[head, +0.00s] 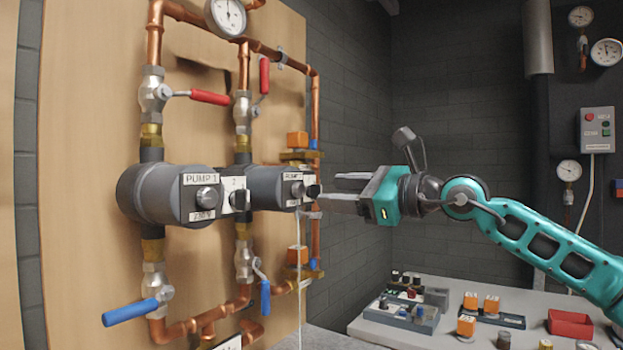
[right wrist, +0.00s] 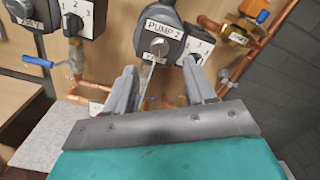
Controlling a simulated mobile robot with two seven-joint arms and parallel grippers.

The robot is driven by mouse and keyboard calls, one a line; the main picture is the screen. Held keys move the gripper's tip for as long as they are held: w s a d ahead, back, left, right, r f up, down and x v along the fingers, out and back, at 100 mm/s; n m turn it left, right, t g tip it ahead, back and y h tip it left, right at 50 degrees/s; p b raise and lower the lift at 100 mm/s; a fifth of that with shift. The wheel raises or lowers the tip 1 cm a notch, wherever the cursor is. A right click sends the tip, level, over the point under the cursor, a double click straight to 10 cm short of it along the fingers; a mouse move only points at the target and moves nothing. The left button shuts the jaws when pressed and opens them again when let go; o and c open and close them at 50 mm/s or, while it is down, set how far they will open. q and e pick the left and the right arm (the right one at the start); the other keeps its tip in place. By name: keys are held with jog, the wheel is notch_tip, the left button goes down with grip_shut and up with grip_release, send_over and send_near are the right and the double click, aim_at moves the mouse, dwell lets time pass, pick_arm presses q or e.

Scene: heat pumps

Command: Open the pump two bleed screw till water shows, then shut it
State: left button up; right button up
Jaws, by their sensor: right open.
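Pump two (head: 268,188) is a dark grey round body on the copper pipes, right of pump one (head: 150,193). Its silver bleed screw (right wrist: 158,47) sits in the middle of its labelled face in the right wrist view; it also shows in the head view (head: 298,189). A thin pale streak like running water (head: 299,265) drops from the pump's face. It also shows in the right wrist view (right wrist: 148,78). My right gripper (head: 330,192) is open and empty, facing pump two, its fingers apart (right wrist: 166,80) and short of the screw. My left gripper is out of view.
A black speed knob (head: 314,190) juts beside pump two's face, close to my fingertips. Red valve levers (head: 211,97) and blue levers (head: 131,313) stick out from the pipes. A grey bench (head: 455,343) with trays and parts stands at lower right.

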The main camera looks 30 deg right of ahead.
aim_at(302, 191)
jog(key=p+x, duration=0.1)
jog(key=x, duration=0.4)
jog(key=shift+w+a, duration=0.1)
jog(key=shift+w, duration=0.2)
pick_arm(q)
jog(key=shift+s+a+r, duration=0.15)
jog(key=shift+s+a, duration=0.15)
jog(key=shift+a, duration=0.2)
pick_arm(e)
jog(key=shift+w+a, duration=0.1)
jog(key=shift+w, duration=0.1)
jog(key=shift+c, duration=0.4)
grip_shut()
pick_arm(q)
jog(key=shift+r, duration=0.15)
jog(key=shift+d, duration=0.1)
